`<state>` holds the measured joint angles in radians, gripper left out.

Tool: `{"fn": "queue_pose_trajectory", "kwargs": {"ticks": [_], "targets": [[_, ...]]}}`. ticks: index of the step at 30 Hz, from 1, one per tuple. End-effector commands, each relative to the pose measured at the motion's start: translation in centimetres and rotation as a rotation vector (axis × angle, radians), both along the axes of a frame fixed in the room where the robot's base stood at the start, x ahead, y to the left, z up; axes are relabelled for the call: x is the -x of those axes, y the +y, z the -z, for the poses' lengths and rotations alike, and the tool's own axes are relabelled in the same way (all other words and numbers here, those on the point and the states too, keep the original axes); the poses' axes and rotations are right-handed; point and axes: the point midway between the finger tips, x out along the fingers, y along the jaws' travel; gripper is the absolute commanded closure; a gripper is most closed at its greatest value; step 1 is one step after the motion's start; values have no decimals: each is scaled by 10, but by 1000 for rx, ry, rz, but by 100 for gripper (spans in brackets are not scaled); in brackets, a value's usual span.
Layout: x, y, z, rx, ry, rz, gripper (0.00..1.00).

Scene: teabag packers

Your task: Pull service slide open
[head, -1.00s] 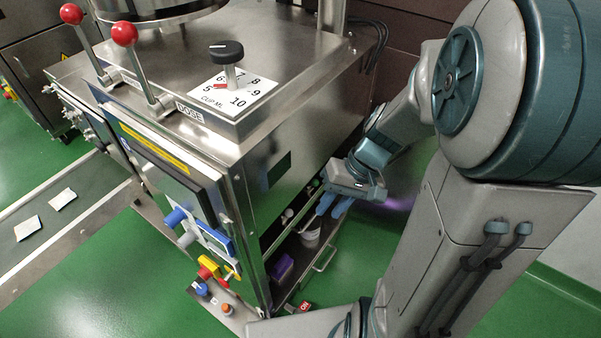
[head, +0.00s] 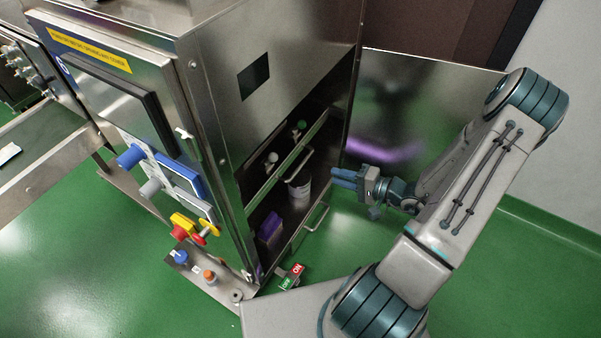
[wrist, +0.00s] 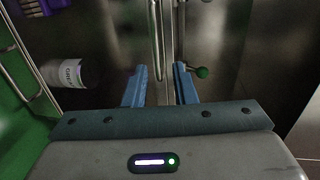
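The low opening in the side of the steel machine shows two bar handles in the head view. One handle (head: 299,166) is on the upper rail, and a lower handle (head: 317,217) sits near the floor at the edge of a shelf. I cannot tell which belongs to the service slide. My gripper (head: 343,178) points left at the opening, to the right of the upper handle. In the wrist view its two blue fingers (wrist: 160,88) are apart with nothing held. A vertical bar handle (wrist: 154,40) lies ahead, roughly in line with the gap.
A white labelled tub (head: 300,194) and a purple block (head: 268,228) stand inside the opening. A green-knobbed lever (wrist: 202,72) is just beyond the right finger. A red-and-green switch tag (head: 291,276) is near the floor.

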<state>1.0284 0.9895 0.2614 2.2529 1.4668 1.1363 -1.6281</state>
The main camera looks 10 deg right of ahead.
Motion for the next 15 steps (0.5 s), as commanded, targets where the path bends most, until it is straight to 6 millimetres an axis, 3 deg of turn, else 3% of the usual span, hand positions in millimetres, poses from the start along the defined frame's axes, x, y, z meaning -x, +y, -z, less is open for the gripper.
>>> {"fn": "queue_pose_trajectory", "kwargs": {"ticks": [7, 15], "targets": [[-11, 4, 13, -7, -13, 35, 75], [-48, 42, 25, -8, -12, 32, 75]]}}
